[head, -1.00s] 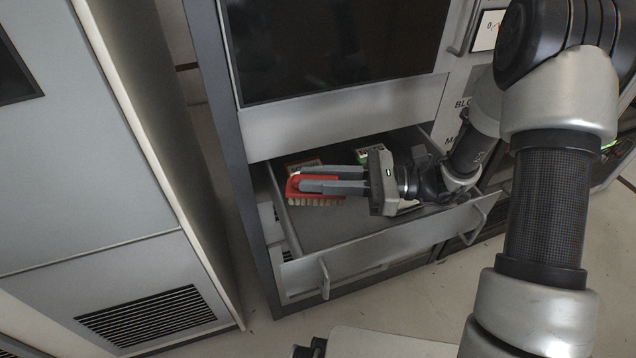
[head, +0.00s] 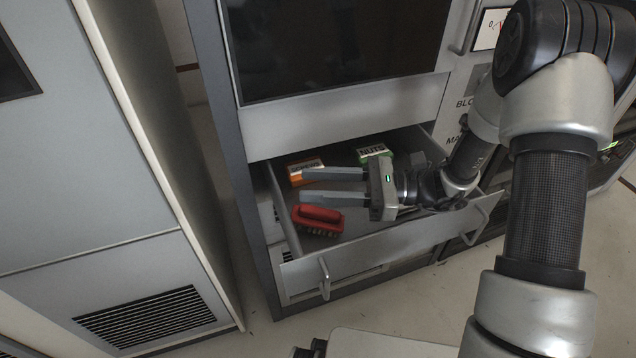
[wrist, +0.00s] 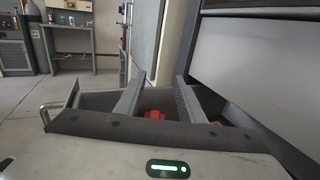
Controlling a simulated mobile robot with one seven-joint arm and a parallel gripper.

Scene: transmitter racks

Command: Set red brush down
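The red brush (head: 318,217) rests in the open drawer (head: 375,246), near its left front corner, bristles down. It also shows in the wrist view (wrist: 155,114), small and between the fingers. My gripper (head: 303,185) is open and empty in the head view, its fingers apart and pointing left. The brush is just below the nearer finger in the picture and apart from the grip. In the wrist view my gripper (wrist: 160,80) shows both fingers spread wide.
The rack front (head: 345,115) rises behind the drawer. A grey cabinet (head: 85,150) stands to the left. The drawer floor is bare right of the brush.

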